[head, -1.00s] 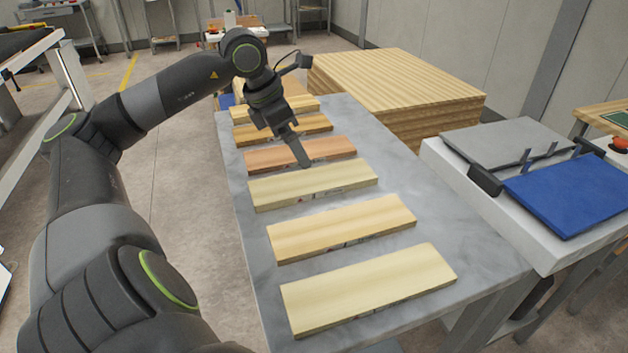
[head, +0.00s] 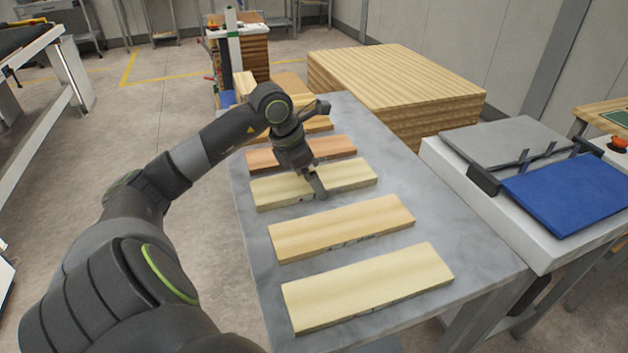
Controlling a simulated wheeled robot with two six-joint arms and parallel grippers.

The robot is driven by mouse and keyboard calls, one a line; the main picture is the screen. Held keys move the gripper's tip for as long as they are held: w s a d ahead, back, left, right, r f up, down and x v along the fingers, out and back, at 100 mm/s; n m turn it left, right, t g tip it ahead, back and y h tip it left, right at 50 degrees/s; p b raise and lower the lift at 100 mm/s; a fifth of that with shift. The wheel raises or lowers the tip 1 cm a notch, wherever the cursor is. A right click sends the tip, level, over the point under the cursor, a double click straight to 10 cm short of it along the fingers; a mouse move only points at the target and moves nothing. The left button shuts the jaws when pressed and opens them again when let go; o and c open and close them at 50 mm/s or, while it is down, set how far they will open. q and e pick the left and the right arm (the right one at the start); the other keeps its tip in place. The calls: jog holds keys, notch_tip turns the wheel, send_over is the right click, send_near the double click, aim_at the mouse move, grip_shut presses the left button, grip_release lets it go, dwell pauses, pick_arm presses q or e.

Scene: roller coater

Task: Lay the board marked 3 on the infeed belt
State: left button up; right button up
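Several wooden boards lie in a row on a grey stone-topped table (head: 440,220). The marks on their front edges are too small to read, so I cannot tell which is board 3. My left gripper (head: 318,190) points down at the front edge of a pale board (head: 275,190), third from the near end. I cannot tell whether it touches that board or how far its fingers are apart. A dark surface on a white frame (head: 28,38) at the upper left may be the infeed belt. My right gripper is out of view.
Nearer lie a tan board (head: 340,228) and a pale board (head: 365,288); a reddish board (head: 335,147) lies beyond. A large wood stack (head: 400,85) stands behind the table. A white bench with a blue panel (head: 565,190) is at right. Floor at left is clear.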

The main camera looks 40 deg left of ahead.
pick_arm(q)
jog(key=shift+w+f, duration=0.1)
jog(key=shift+f, duration=0.25)
jog(key=shift+r, duration=0.1)
jog(key=c, duration=1.3)
